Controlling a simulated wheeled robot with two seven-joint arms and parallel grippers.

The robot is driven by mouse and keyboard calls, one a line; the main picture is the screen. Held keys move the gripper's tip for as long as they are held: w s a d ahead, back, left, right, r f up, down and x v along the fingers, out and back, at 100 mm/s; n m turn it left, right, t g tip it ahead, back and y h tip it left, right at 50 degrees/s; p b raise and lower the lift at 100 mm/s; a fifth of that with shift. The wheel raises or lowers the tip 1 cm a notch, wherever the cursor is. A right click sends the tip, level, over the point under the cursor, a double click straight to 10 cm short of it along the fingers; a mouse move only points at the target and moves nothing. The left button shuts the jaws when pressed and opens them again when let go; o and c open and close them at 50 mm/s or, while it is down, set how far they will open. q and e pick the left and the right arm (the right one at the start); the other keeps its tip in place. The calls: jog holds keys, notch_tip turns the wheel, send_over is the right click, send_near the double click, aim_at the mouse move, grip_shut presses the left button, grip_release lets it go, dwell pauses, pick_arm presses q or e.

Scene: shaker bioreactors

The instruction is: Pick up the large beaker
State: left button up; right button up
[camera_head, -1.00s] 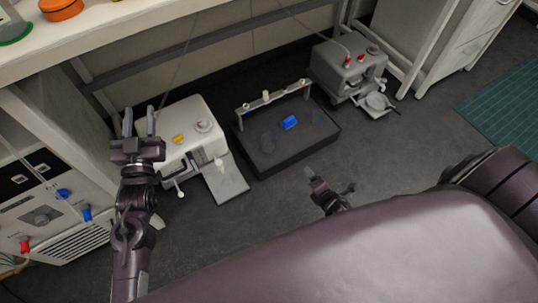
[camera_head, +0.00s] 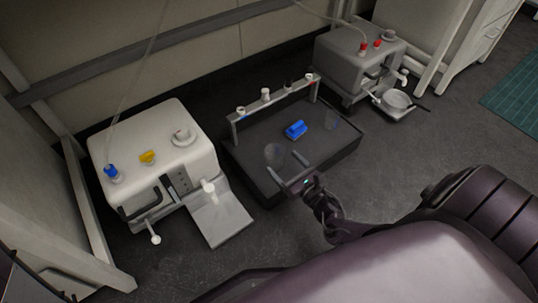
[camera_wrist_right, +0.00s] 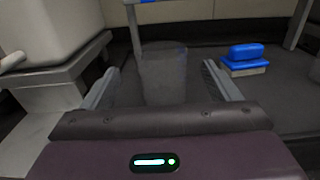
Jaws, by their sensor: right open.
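A clear, empty-looking beaker (camera_head: 275,154) stands upright on the dark tray of the shaker platform (camera_head: 250,171), near its left side; it looks like the larger of two. My right gripper (camera_head: 282,161) is open and empty, low over the near edge of the platform, its fingers pointing at this beaker. In the right wrist view the beaker (camera_wrist_right: 165,72) stands ahead between the two open fingers (camera_wrist_right: 158,68), with gaps on both sides. A smaller clear beaker (camera_head: 331,121) stands at the platform's right side. My left gripper is not in view.
A blue block-like item (camera_head: 296,129) lies between the beakers. A rail with several small knobs (camera_head: 266,95) runs along the platform's back. A white machine (camera_head: 150,150) stands left, its flat plate (camera_head: 222,220) close to the platform. A grey machine (camera_head: 350,60) stands back right.

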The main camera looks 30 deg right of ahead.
aim_at(269, 147)
jog(key=w+b, duration=0.1)
jog(key=w, duration=0.1)
jog(key=shift+w+a+f, duration=0.1)
jog(key=shift+w, duration=0.25)
jog(key=w+b, duration=0.3)
jog(key=w, duration=0.1)
jog(key=shift+w+a+b, duration=0.1)
jog(key=shift+b, duration=0.25)
jog(key=shift+w, duration=0.5)
jog(key=shift+r, duration=0.2)
jog(key=c, duration=1.1)
jog(key=shift+c, duration=0.2)
jog(key=shift+r, duration=0.1)
